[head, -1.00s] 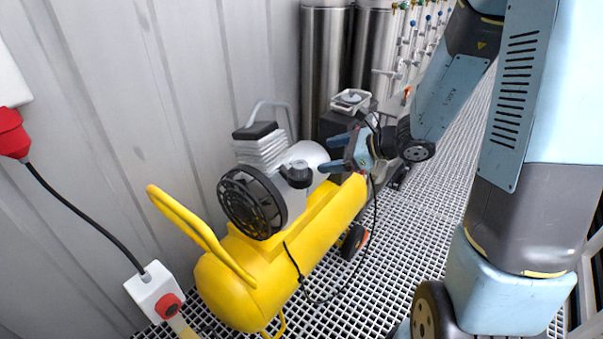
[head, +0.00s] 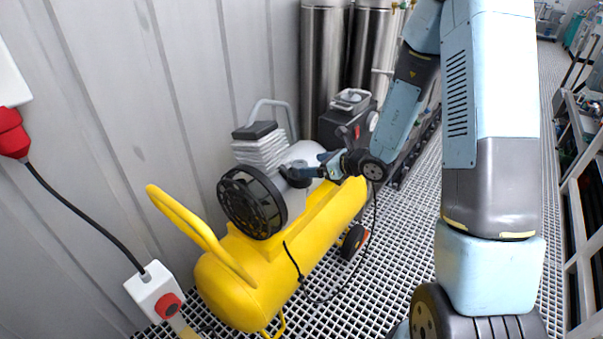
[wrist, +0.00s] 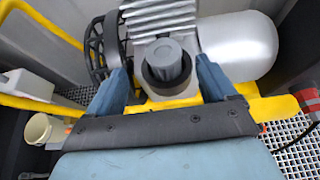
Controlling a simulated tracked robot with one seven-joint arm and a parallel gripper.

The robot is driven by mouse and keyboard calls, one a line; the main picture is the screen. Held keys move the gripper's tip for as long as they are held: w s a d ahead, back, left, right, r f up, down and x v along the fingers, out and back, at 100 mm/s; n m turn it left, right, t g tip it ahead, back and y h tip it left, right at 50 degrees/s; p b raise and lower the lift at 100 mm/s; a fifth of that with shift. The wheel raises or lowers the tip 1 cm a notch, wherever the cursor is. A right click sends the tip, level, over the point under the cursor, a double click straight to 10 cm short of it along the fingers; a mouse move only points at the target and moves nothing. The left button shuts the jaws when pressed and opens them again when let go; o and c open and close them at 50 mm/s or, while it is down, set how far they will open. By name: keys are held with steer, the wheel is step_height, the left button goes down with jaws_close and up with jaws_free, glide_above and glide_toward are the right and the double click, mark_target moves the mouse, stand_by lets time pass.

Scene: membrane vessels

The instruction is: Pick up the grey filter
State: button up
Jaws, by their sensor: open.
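The grey filter (head: 297,177) is a short dark grey cylinder on the side of the air compressor (head: 262,195). In the wrist view the filter (wrist: 165,60) stands in the middle, between the two blue fingers of my gripper (wrist: 163,76). The fingers are open, with a visible gap on each side of it. In the head view my gripper (head: 314,167) is at the filter from the right, and its fingers partly cover it.
The compressor has a yellow tank (head: 240,285) and a yellow handle (head: 195,220). Steel cylinders (head: 325,60) and a dark box (head: 345,125) stand behind. A wall is at the left; grating floor (head: 350,285) lies to the right.

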mark_target(302, 165)
steer(key=shift+x, duration=2.85)
steer(key=shift+w+d, duration=0.15)
steer(key=shift+w, duration=0.05)
steer(key=c, duration=1.1)
steer(key=shift+r, duration=0.15)
steer(key=shift+c, duration=0.2)
